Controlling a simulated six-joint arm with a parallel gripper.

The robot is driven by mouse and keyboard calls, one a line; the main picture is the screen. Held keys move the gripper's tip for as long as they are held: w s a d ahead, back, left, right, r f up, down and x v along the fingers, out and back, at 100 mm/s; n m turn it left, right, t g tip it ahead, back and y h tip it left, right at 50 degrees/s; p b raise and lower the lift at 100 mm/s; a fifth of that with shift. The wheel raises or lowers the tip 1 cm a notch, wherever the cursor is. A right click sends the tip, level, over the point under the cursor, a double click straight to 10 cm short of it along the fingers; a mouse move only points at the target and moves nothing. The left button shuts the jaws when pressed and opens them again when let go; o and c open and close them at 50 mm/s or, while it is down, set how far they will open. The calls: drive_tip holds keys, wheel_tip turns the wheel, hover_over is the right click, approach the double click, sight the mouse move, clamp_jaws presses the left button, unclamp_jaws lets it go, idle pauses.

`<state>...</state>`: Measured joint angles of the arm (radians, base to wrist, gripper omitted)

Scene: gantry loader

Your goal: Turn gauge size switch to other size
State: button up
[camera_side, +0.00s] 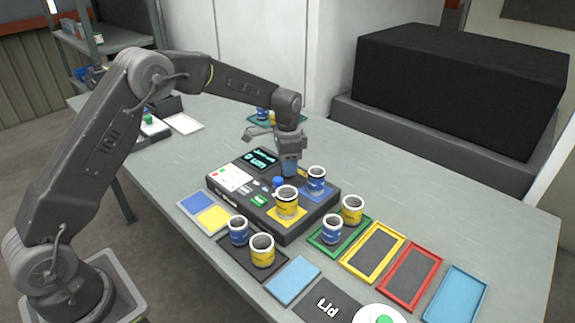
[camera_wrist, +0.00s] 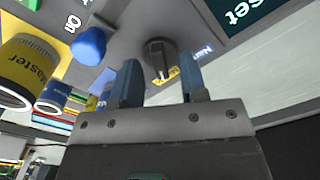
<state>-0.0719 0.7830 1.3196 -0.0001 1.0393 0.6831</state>
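The gauge box (camera_side: 310,222) is a black unit with a lit display (camera_side: 263,159) on the table. In the wrist view the size switch (camera_wrist: 160,57) is a dark round knob with a raised bar, beside small yellow and blue labels. The bar points toward the yellow label (camera_wrist: 166,76). My gripper (camera_wrist: 161,82) has its two blue fingers apart with nothing between them. The knob shows in the gap, just past the fingertips, and no contact is visible. In the side view my gripper (camera_side: 289,168) points down over the back right of the box and hides the switch.
A blue knob (camera_wrist: 88,45) stands close to my fingers. A yellow master cup (camera_side: 286,203) and a blue cup (camera_side: 316,180) stand on the box. More cups and coloured trays lie in front. A large black block (camera_side: 455,90) stands behind.

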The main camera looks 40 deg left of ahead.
drive_tip(key=shift+f, duration=0.4)
drive_tip(key=shift+c, duration=0.3)
clamp_jaws()
drive_tip(key=shift+n, duration=0.3)
drive_tip(key=n, duration=0.6)
drive_tip(key=shift+r, duration=0.1)
drive_tip(key=n, duration=0.7)
drive_tip(key=shift+n, duration=0.3)
